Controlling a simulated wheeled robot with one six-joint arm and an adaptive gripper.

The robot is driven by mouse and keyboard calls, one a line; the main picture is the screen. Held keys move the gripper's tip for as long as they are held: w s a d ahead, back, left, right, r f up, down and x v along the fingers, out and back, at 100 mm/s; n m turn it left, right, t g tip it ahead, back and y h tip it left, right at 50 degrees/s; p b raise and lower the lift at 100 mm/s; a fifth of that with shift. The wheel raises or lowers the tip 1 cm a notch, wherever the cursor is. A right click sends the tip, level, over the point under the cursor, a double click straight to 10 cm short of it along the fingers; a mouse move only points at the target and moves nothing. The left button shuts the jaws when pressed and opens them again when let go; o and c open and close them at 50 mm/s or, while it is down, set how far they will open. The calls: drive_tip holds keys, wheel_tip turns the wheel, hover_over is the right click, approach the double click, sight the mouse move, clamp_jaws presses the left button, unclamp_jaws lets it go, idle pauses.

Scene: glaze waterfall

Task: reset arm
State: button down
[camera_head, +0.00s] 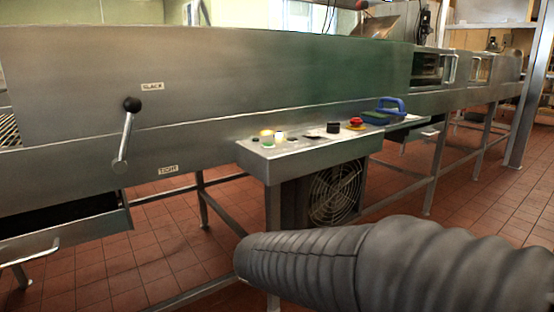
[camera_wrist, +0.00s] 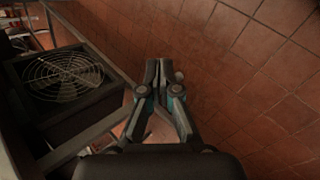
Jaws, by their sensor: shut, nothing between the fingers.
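My gripper (camera_wrist: 158,68) shows in the wrist view, its two dark fingers with blue joints brought together at the tips, with nothing between them. It hangs over the red tile floor, to the right of a fan housing. In the head view my dark ribbed arm cover (camera_head: 400,265) fills the lower right, and my gripper is not visible there.
A long steel machine (camera_head: 250,80) runs across the head view, with a lever (camera_head: 127,135) and a control panel (camera_head: 300,150) with a red button (camera_head: 356,122). A blue-handled item (camera_head: 390,105) lies beyond. The fan (camera_wrist: 63,75) is close left. Tile floor (camera_wrist: 250,70) is clear right.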

drive_tip(key=s+d+r+m+g+y+p, duration=0.3)
drive_tip(key=s+m+y, duration=0.35)
drive_tip(key=s, duration=0.55)
drive_tip(key=s+d+r+m+t+p, duration=0.3)
drive_tip(key=s+d+r+m+p, duration=0.1)
drive_tip(key=r, duration=0.4)
drive_tip(key=shift+d+r, duration=0.15)
drive_tip(key=shift+d, duration=0.2)
drive_tip(key=shift+m+h, duration=0.25)
